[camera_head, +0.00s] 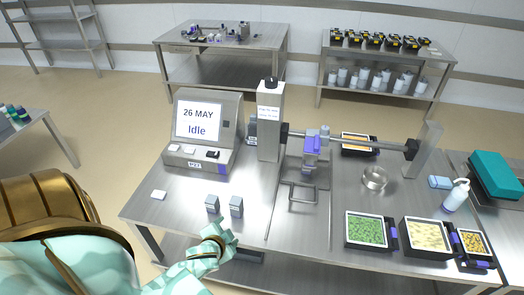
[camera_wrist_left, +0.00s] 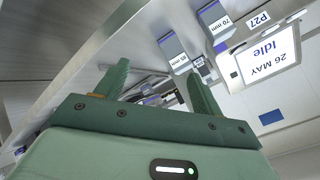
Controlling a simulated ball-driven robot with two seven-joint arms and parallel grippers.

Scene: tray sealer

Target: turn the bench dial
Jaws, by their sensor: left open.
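I cannot tell for sure which part is the bench dial. A dark round knob (camera_head: 284,132) sits at the left end of the horizontal bar, beside the upright post (camera_head: 268,130). A dark cap (camera_head: 271,83) tops that post. The console (camera_head: 205,125) at the back left of the bench has a screen reading "26 MAY Idle"; this screen also shows upside down in the left wrist view (camera_wrist_left: 268,55). My left gripper (camera_head: 222,238) is at the bench's front edge, in front of two small grey blocks. Its fingers (camera_wrist_left: 158,85) are apart with nothing between them. My right gripper is out of view.
The small grey blocks (camera_head: 212,203) (camera_head: 236,206) stand near the front edge. A wire frame (camera_head: 302,191) lies in mid-bench. Filled trays, including a green one (camera_head: 367,230), a glass bowl (camera_head: 375,178) and a spray bottle (camera_head: 456,195) occupy the right. The bench's front left is mostly bare.

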